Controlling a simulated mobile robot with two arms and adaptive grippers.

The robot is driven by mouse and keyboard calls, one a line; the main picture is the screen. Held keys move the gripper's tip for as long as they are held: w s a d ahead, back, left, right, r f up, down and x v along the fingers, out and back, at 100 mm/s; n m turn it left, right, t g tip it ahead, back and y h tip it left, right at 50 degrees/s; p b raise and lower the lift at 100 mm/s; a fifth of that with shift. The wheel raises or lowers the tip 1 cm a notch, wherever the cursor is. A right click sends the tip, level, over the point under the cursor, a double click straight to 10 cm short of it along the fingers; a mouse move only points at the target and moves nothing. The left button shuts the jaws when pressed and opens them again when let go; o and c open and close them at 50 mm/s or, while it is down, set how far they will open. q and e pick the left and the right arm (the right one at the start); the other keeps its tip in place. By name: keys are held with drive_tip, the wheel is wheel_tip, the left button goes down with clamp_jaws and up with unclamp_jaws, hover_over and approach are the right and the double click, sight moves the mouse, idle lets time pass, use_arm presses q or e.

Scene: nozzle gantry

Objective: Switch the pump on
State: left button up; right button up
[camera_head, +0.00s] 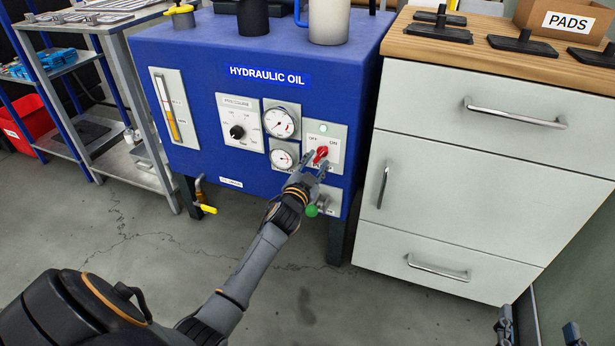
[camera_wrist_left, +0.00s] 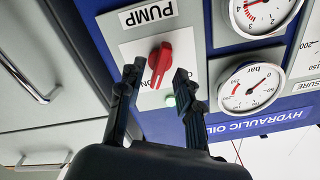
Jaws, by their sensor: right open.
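The pump switch is a red knob (camera_head: 321,153) on a pale plate at the right of the blue hydraulic oil cabinet (camera_head: 235,176). OFF is printed at its upper left and ON at its upper right. The knob slants toward the ON side. My left gripper (camera_head: 315,163) is at the plate. In the left wrist view, its fingers (camera_wrist_left: 156,78) are open on either side of the red knob (camera_wrist_left: 161,58), with gaps visible. My right gripper (camera_head: 538,330) is open and empty at the bottom right.
Gauges (camera_head: 282,122) and a black selector (camera_head: 237,132) are left of the switch. A green ball handle (camera_head: 312,211) is just below my left gripper. A drawer cabinet (camera_head: 460,150) stands close on the right. Open floor (camera_head: 130,250) is in front.

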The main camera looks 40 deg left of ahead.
use_arm(q)
drive_tip(key=v, duration=1)
drive_tip(key=shift+s, duration=0.15)
drive_tip(key=shift+d, duration=0.1)
